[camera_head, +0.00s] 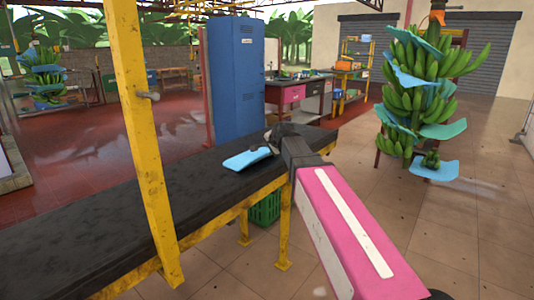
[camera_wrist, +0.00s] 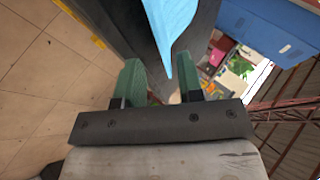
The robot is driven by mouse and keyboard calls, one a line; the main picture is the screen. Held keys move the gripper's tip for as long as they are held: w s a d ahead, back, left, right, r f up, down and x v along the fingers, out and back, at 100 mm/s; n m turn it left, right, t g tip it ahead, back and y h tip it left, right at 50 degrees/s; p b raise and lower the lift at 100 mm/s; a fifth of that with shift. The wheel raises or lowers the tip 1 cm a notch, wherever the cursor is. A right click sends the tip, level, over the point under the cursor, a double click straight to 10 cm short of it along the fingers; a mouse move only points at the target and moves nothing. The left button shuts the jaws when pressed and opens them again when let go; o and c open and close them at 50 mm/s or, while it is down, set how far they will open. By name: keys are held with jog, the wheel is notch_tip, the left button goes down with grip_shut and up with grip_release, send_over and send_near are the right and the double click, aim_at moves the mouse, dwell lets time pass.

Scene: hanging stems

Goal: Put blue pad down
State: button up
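A light blue pad (camera_head: 247,158) lies on the black belt table (camera_head: 150,193), near its far right end, in the head view. In the wrist view the pad (camera_wrist: 172,22) is ahead of my fingers, and its narrow tip reaches toward the gap between them. My gripper (camera_head: 274,140) is at the right edge of the pad, low over the table. In the wrist view my gripper (camera_wrist: 162,75) shows two green fingers standing apart, with a gap on either side of the pad's tip. Whether a finger touches the pad is unclear.
A yellow post (camera_head: 143,130) rises at the table's near side. A blue locker (camera_head: 236,80) stands behind. A banana bunch (camera_head: 415,95) with blue pads hangs at right; another bunch (camera_head: 46,78) is far left. A green crate (camera_head: 265,208) sits under the table.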

jog(key=s+d+f+n+g+h, duration=0.1)
jog(key=s+d+f+n+g, duration=0.2)
jog(key=s+d+f, duration=0.3)
jog(key=s+d+f+n+g+h, duration=0.1)
jog(key=s+d+f+n+g, duration=0.2)
jog(key=s+d+f, duration=0.3)
jog(key=s+d+f+n+g+h, duration=0.1)
jog(key=s+d+f+n+g, duration=0.2)
jog(key=s+d+f, duration=0.4)
jog(key=s+f, duration=0.7)
jog(key=f, duration=0.5)
jog(key=shift+s+f+h, duration=0.2)
jog(key=shift+h, duration=0.1)
